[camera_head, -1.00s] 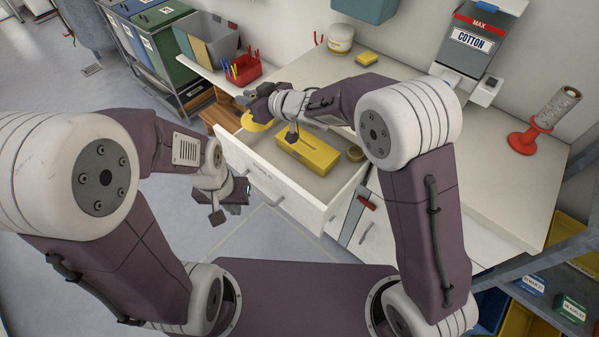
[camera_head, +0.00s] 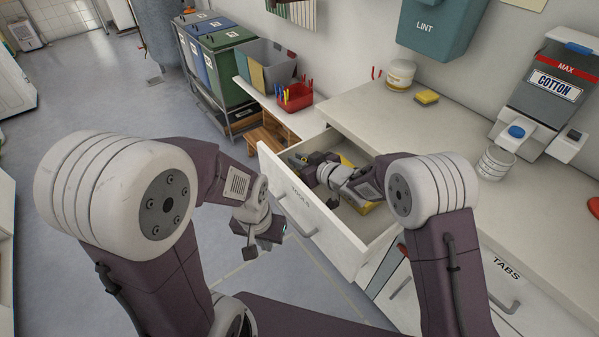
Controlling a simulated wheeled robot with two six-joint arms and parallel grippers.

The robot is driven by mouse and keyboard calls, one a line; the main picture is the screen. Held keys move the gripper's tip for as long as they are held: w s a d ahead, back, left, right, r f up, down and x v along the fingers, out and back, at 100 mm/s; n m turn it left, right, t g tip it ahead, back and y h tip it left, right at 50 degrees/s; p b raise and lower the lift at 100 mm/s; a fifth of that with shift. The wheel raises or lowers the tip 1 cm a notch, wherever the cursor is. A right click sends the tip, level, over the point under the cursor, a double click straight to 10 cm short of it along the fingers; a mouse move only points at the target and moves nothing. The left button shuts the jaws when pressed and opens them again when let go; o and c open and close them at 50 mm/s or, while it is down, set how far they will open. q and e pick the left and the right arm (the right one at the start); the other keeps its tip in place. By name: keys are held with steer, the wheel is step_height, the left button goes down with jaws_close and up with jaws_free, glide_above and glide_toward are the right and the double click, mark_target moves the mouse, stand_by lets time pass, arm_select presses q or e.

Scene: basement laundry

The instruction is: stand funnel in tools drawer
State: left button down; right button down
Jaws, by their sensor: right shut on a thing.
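The tools drawer (camera_head: 318,216), white with a "TOOLS" label, stands pulled open below the counter. My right gripper (camera_head: 300,161) reaches down into the drawer, near its far left corner, and is shut on the funnel. The funnel itself is hidden behind the gripper and wrist in this view. A yellow box (camera_head: 371,208) lies in the drawer, mostly covered by my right wrist. My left gripper (camera_head: 263,237) hangs empty outside the drawer, left of its front; its jaw opening cannot be made out.
The white counter (camera_head: 440,135) holds a white tub (camera_head: 400,75), a yellow sponge (camera_head: 427,97) and a cotton dispenser (camera_head: 545,95). A red caddy (camera_head: 294,97) stands on a shelf behind the drawer. Floor to the left is clear.

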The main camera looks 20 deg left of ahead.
step_height(320, 180, down, 4)
steer(key=shift+r+b, duration=0.25)
steer(key=shift+b, duration=0.4)
steer(key=shift+f, duration=0.25)
steer(key=shift+r, duration=0.1)
steer(key=c, duration=1.4)
jaws_free()
